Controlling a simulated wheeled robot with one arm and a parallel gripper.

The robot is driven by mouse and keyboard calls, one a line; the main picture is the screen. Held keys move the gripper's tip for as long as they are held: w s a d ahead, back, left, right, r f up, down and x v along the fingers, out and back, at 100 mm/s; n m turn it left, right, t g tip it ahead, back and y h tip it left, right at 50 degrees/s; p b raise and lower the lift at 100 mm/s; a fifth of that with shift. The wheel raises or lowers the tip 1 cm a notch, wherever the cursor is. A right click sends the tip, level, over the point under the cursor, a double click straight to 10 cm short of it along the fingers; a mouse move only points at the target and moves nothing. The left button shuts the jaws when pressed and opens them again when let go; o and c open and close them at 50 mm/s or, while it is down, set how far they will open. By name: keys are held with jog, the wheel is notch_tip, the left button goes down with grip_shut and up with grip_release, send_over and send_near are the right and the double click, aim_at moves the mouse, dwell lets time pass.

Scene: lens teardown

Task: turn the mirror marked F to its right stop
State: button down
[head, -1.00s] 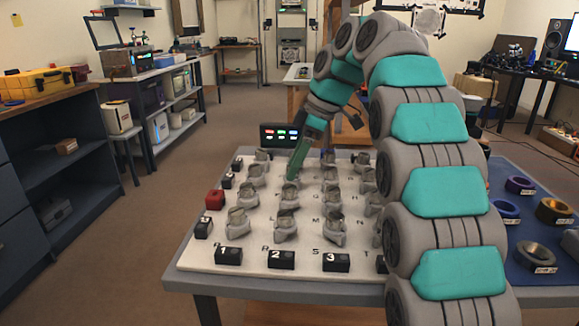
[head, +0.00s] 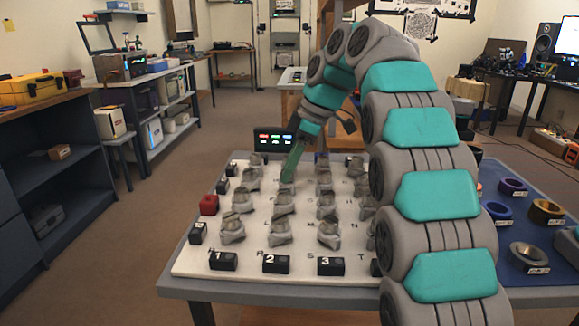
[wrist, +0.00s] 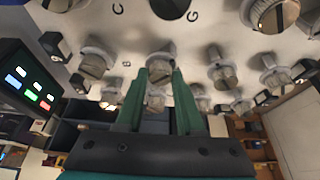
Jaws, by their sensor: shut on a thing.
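A pale board (head: 200,262) carries rows of grey mirror mounts with letters printed beside them. My gripper (head: 289,178) reaches down to the back part of the board in the head view. In the wrist view my gripper (wrist: 160,76) has its two green fingers on either side of one round grey mirror mount (wrist: 160,66), shut on it. The letter B shows to its left, and C and G on the side towards the picture's top. Its own letter is hidden, probably by a finger, so I cannot read F. I cannot tell how far it is turned.
Neighbouring mounts stand close on both sides, one on the left (wrist: 96,62) and one on the right (wrist: 222,72). A small display with coloured lights (head: 273,140) stands behind the board. Numbered black blocks (head: 276,264) line the front edge, and a red block (head: 209,204) sits at the left.

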jog(key=shift+s+m, duration=0.1)
jog(key=shift+m, duration=0.2)
jog(key=m+t+b, duration=0.1)
jog(key=m, duration=0.2)
jog(key=shift+s+m+t, duration=0.1)
jog(key=shift+m+t, duration=0.2)
jog(key=m, duration=0.2)
jog(key=m+t+h, duration=0.1)
jog(key=m, duration=0.1)
jog(key=shift+s+a+r+m+h, duration=0.1)
jog(key=shift+a+m+h, duration=0.05)
jog(key=shift+m+h, duration=0.15)
jog(key=m+t+h+p, duration=0.1)
jog(key=m, duration=0.3)
jog(key=shift+a+m+t+h, duration=0.15)
jog(key=shift+m+h, duration=0.35)
jog(key=shift+m, duration=0.75)
jog(key=shift+a+m+t+h, duration=0.1)
jog(key=shift+m+t+h, duration=0.3)
jog(key=shift+m, duration=0.85)
jog(key=c, duration=0.5)
grip_release()
